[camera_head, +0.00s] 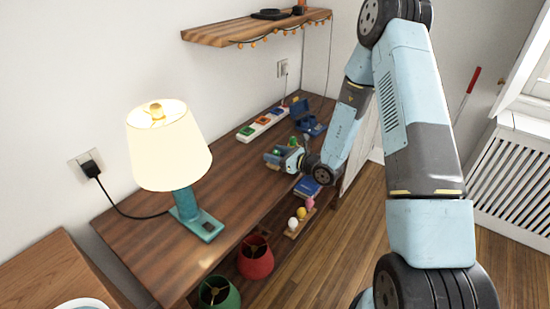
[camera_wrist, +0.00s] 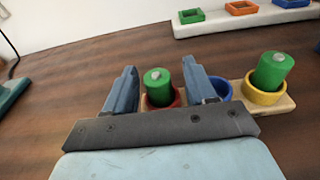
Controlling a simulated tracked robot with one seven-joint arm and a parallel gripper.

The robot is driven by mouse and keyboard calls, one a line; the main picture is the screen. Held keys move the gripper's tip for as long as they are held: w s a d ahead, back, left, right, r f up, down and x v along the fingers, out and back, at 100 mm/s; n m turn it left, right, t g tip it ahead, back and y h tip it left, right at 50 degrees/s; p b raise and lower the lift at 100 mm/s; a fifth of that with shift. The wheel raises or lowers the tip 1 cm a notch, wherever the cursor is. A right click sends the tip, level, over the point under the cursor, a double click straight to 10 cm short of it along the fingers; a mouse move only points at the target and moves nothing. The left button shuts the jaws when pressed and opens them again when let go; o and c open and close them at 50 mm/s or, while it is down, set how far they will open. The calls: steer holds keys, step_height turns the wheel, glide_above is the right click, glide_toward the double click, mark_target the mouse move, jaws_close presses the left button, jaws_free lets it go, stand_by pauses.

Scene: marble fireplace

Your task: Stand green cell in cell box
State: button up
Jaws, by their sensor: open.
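My gripper (camera_wrist: 159,68) is open, pointing along the wooden table. A green cell (camera_wrist: 158,88) with a pale tip stands upright between its two fingers, in a red round cup (camera_wrist: 160,105). I cannot tell whether a finger touches it. A second green cell (camera_wrist: 271,70) stands in a yellow round cup (camera_wrist: 264,95) to the right. A blue round cup (camera_wrist: 221,90) lies between them, partly hidden by the right finger. A white strip with green, orange and blue square frames (camera_wrist: 240,22) lies beyond. In the head view my gripper (camera_head: 279,154) is small near the table's right part.
A lit lamp (camera_head: 170,150) with a teal base stands on the table's left. A blue object (camera_head: 301,110) is near the far end. A shelf (camera_head: 255,28) hangs above the back. The table's middle is clear.

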steer(key=shift+c, duration=0.3)
jaws_close()
steer(key=shift+r, duration=0.15)
